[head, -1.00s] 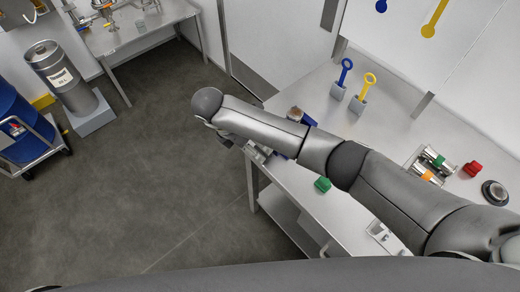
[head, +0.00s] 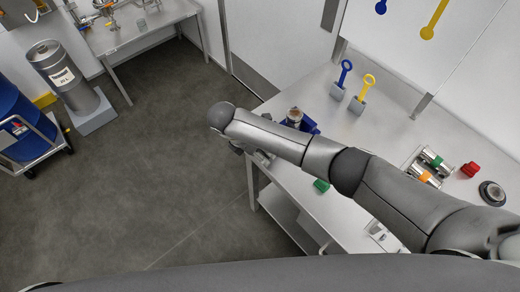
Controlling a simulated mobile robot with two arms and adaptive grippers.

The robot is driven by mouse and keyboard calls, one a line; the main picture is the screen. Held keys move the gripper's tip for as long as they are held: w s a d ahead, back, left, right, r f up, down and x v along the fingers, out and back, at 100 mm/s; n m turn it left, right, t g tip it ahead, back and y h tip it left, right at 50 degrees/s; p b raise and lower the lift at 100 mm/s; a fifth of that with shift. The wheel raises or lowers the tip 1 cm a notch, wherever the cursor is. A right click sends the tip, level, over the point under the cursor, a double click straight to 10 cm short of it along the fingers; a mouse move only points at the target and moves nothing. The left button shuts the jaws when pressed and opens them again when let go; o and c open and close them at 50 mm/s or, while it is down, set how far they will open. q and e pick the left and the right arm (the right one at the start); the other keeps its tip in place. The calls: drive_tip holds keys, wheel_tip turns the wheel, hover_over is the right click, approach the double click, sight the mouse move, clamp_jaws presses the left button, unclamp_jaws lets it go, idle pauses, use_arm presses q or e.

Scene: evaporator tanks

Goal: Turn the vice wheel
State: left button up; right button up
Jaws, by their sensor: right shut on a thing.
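A blue vice (head: 309,126) with a brown-topped round part stands at the left end of the steel table, partly covered by my right arm. My right arm reaches across the table from the right. Its gripper (head: 250,153) is at the table's left edge, below and left of the vice, mostly hidden under my forearm. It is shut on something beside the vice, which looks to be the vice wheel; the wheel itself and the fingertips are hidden. My left gripper is not in view.
Blue and yellow ring-handled tools (head: 342,78) stand in holders at the table's back. A green block (head: 321,186) lies near the front edge. Metal cylinders (head: 430,165), a red block (head: 470,169) and a round dark part (head: 492,193) are at the right. Floor is clear left of the table.

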drive_tip(key=shift+c, duration=0.5)
drive_tip(key=shift+s+d+r+t+p, duration=0.15)
drive_tip(key=shift+r+t+p, duration=0.2)
drive_tip(key=shift+p, duration=0.75)
drive_tip(key=shift+f+t+y+p, duration=0.15)
drive_tip(key=shift+t+y+p, duration=0.2)
drive_tip(key=shift+y, duration=0.05)
drive_tip(key=shift+f+m+t, duration=0.2)
drive_tip(key=shift+m+t, duration=0.1)
drive_tip(key=shift+t+y, duration=0.6)
drive_tip(key=shift+y, duration=0.2)
drive_tip(key=o, duration=1)
drive_tip(key=shift+s, duration=0.1)
